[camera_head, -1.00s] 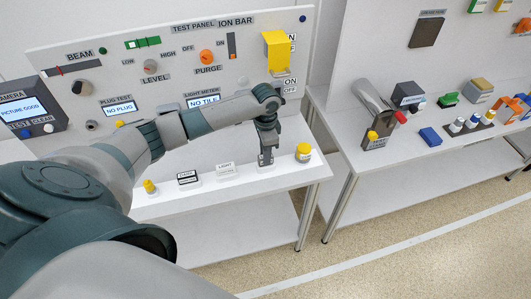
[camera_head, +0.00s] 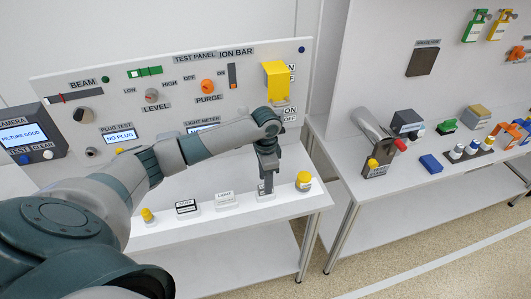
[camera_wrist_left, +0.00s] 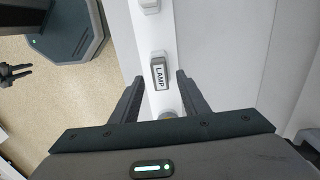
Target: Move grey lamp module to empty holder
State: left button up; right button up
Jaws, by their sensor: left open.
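The grey lamp module (camera_wrist_left: 160,74), with a white label reading LAMP, stands on the white bench strip in the left wrist view. My left gripper (camera_wrist_left: 157,88) is open, with its dark fingers on either side of the strip and the module between and just beyond their tips. In the head view my left gripper (camera_head: 266,188) points straight down over the bench, mostly hiding the module. I cannot make out an empty holder. A dark two-pronged shape, apparently my right gripper (camera_wrist_left: 14,74), shows at the left wrist view's edge, too small to tell its state.
On the bench (camera_head: 250,215), a yellow-capped jar (camera_head: 303,182) stands just right of the gripper. The LIGHT block (camera_head: 225,199), a dark-labelled block (camera_head: 187,207) and a small yellow-topped item (camera_head: 148,216) stand to the left. The test panel (camera_head: 160,110) rises behind.

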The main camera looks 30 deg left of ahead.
pick_arm(q)
notch_tip(320, 180, up, 15)
jog(key=b, duration=0.4)
dwell(1.2)
